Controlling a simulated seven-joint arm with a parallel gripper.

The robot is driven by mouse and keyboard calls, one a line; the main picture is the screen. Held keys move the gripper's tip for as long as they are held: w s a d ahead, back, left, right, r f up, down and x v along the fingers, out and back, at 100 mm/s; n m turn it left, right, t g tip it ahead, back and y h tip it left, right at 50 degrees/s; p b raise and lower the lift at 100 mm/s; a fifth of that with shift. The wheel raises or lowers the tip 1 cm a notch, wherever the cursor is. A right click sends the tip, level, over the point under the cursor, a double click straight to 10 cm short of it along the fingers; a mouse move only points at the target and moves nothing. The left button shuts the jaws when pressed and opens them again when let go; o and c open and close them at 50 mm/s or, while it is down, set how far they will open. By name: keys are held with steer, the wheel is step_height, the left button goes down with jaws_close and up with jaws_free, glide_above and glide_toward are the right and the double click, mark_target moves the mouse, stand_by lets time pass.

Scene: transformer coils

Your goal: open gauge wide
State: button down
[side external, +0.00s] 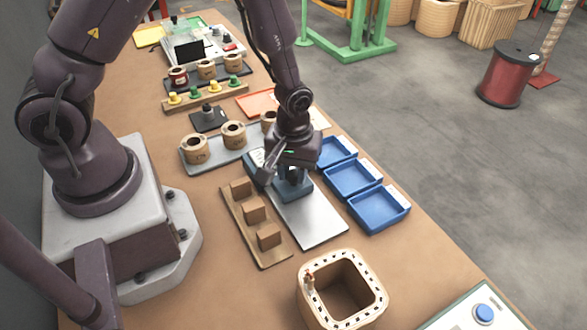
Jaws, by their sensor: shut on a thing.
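What looks like the gauge is a blue-grey block (296,190) on a flat steel plate (318,222), in the middle of the bench. My gripper (287,175) points down over the block and is shut on part of it. My wrist and fingers hide the upper part of the block and the far end of the plate. How wide the gauge stands cannot be told from this view.
A wooden board with several brown blocks (254,209) lies left of the plate. Blue trays (378,208) stand to the right. A large square coil (311,290) is in front. Behind are small coils (195,149) on a grey tray. Bare bench shows front left.

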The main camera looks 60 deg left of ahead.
steer(key=d, duration=0.8)
steer(key=shift+d, duration=0.4)
steer(key=c, duration=0.9)
jaws_free()
step_height(320, 180, up, 13)
steer(key=shift+r, duration=0.1)
